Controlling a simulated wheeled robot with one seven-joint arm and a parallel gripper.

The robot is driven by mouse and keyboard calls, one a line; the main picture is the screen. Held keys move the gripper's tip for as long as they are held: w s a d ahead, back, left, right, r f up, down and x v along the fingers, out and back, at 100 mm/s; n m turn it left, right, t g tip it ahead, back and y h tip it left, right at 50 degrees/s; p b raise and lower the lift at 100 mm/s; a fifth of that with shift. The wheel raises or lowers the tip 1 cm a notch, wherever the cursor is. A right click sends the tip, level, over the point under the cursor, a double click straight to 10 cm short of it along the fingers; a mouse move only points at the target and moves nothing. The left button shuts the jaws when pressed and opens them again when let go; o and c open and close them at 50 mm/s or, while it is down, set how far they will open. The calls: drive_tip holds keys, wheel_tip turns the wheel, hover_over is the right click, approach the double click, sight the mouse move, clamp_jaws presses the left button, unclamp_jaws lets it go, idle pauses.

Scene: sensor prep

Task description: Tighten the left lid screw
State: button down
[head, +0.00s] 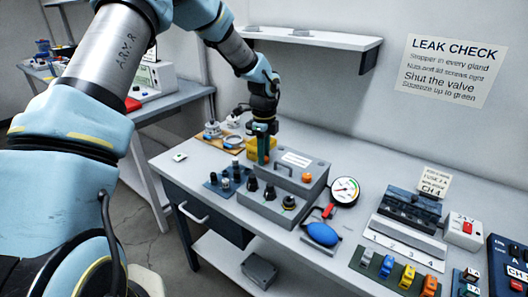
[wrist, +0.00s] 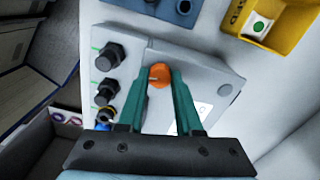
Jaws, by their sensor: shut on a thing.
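The grey box (head: 304,165) stands on the bench with its lid on; its lid also shows in the wrist view (wrist: 205,75). My gripper (head: 262,160) points down at the lid's left end. In the wrist view, my gripper (wrist: 159,73) has its green fingers on either side of the orange left lid screw (wrist: 158,78), shut on it. The orange right lid screw (head: 306,177) stands at the lid's other end.
A gauge (head: 345,190) and a blue squeeze bulb (head: 322,234) lie right of the box. A dark blue mat (head: 213,186) with small black parts is at its left, and a yellow bin (head: 251,150) is behind my gripper. The front left bench top is mostly clear.

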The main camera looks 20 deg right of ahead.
drive_tip(key=shift+m+p, duration=0.35)
drive_tip(key=shift+m, duration=0.75)
drive_tip(key=c, duration=0.6)
unclamp_jaws()
wheel_tip(320, 180, up, 11)
drive_tip(key=b, duration=0.3)
drive_tip(key=shift+f, duration=0.1)
